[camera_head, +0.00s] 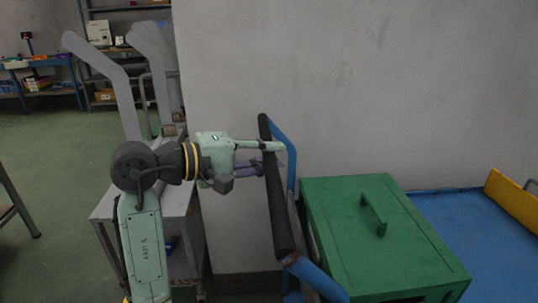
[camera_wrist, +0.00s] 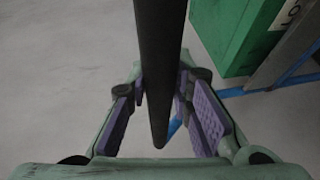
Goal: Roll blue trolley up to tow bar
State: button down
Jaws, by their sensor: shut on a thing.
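The blue trolley (camera_head: 450,220) has a flat blue deck along the grey wall and a blue push frame with a black handle bar (camera_head: 275,195) at its near left end. My gripper (camera_head: 273,155) is shut on the black handle bar from the left. In the wrist view the bar (camera_wrist: 161,40) runs between the purple finger pads of my gripper (camera_wrist: 160,105). A green box with a handle on its lid (camera_head: 360,225) stands beside the push frame and covers part of the deck. I cannot make out a tow bar in either view.
A grey cart (camera_head: 180,235) with upright grey leg-shaped boards (camera_head: 110,75) stands behind my arm on the left. A grey wall (camera_head: 350,80) rises behind the trolley. A yellow board (camera_head: 512,200) stands at the deck's far right. Green floor is open at left.

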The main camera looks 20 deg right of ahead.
jog(key=shift+d, duration=0.1)
jog(key=s+d+p, duration=0.3)
jog(key=d+p, duration=0.1)
jog(key=d, duration=0.7)
jog(key=s+d+p, duration=0.3)
jog(key=d+p, duration=0.2)
jog(key=d, duration=0.6)
jog(key=s+d+p, duration=0.3)
jog(key=d+p, duration=0.2)
jog(key=d, duration=0.6)
jog(key=shift+s+d, duration=0.2)
jog(key=shift+s, duration=0.2)
jog(key=shift+r, duration=0.2)
jog(key=c, duration=1.8)
grip_release()
jog(key=shift+d, duration=0.15)
jog(key=shift+c, duration=0.2)
jog(key=shift+o, duration=1.3)
jog(key=shift+s+d+f, duration=0.15)
jog(key=shift+d+f, duration=0.05)
jog(key=shift+d, duration=0.1)
jog(key=shift+o, duration=0.8)
jog(key=shift+a, duration=0.2)
jog(key=shift+a, duration=0.1)
